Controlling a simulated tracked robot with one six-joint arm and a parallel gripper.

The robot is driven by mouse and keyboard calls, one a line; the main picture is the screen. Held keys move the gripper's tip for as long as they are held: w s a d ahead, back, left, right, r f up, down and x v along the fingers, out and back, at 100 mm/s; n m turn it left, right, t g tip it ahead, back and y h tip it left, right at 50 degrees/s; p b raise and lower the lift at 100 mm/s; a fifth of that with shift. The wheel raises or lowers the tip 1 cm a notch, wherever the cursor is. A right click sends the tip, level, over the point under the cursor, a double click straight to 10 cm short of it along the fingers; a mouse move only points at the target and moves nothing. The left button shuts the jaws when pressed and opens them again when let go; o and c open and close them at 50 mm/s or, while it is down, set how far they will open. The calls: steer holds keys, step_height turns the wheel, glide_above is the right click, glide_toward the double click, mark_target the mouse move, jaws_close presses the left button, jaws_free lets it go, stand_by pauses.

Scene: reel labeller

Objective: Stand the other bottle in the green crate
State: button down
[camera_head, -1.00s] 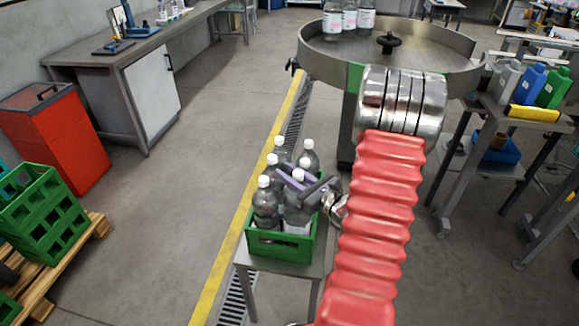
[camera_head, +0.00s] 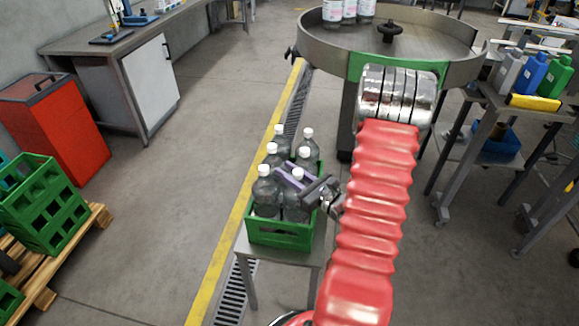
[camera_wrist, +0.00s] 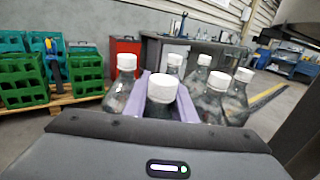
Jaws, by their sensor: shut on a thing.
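The green crate (camera_head: 280,238) stands on a small grey table and holds several clear bottles with white caps. My gripper (camera_head: 291,178) is at the crate's front right, with its purple fingers shut on a bottle (camera_head: 296,200). In the wrist view the held bottle's white cap (camera_wrist: 162,88) sits between the purple fingers (camera_wrist: 162,98). The held bottle looks upright and within the crate among the others. Its base is hidden by the crate wall, so I cannot tell whether it touches the bottom. Another bottle (camera_head: 265,192) stands just left of it.
A round steel turntable (camera_head: 350,50) with several labelled bottles stands behind. A cart with coloured jugs (camera_head: 531,76) is at right. A red bin (camera_head: 60,130) and green crates on a pallet (camera_head: 45,210) are at left. The floor left of the yellow line is clear.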

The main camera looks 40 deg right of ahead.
stand_by(0.3)
steer(key=c, duration=1.5)
jaws_free()
steer(key=shift+f, duration=0.1)
steer(key=shift+o, duration=0.2)
steer(key=s, duration=1.2)
steer(key=shift+d, duration=0.4)
